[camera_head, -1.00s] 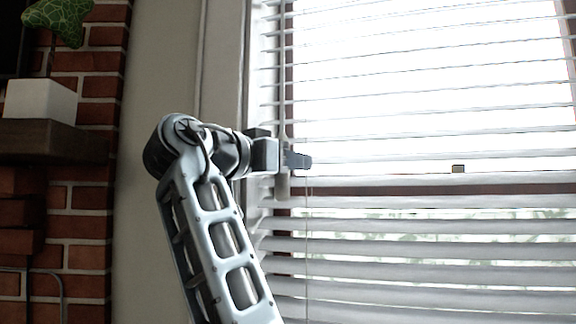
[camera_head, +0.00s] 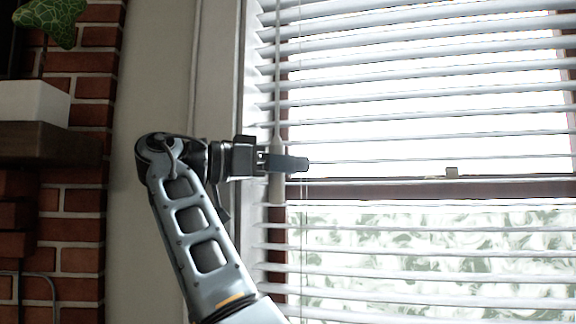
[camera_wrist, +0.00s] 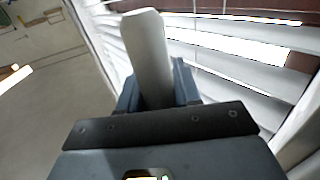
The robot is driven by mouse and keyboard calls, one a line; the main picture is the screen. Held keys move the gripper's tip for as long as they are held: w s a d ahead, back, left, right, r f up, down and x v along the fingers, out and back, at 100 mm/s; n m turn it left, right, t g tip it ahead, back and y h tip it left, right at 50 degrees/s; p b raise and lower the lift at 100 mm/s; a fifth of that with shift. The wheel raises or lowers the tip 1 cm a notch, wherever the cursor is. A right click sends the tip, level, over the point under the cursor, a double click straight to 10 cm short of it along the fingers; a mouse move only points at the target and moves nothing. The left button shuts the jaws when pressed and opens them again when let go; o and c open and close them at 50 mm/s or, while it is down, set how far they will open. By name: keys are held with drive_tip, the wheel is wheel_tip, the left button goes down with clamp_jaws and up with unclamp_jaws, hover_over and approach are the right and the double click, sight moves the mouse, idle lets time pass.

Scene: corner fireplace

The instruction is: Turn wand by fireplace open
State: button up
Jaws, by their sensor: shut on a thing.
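The wand (camera_head: 277,188) is a pale, thin rod with a thicker handle, hanging upright at the left edge of the window blinds (camera_head: 420,215). My gripper (camera_head: 285,163) reaches in from the left and is shut on the wand's handle, whose lower end sticks out below the fingers. In the wrist view the pale handle (camera_wrist: 148,55) stands between the two dark fingers of my gripper (camera_wrist: 158,88). The blind slats are tilted with gaps between them, and the window and a patterned green-white area show through.
The white window frame (camera_head: 254,70) and a plain wall (camera_head: 155,90) are left of the blinds. Further left are the brick fireplace (camera_head: 85,200) and a dark mantel (camera_head: 45,145) with a white planter (camera_head: 32,100). A thin cord hangs just right of the wand.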

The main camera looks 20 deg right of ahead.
drive_tip(key=o, duration=0.9)
drive_tip(key=shift+o, duration=0.2)
drive_tip(key=a+b, duration=0.2)
drive_tip(key=a, duration=0.5)
drive_tip(key=shift+w+a, duration=0.25)
drive_tip(key=shift+a, duration=0.15)
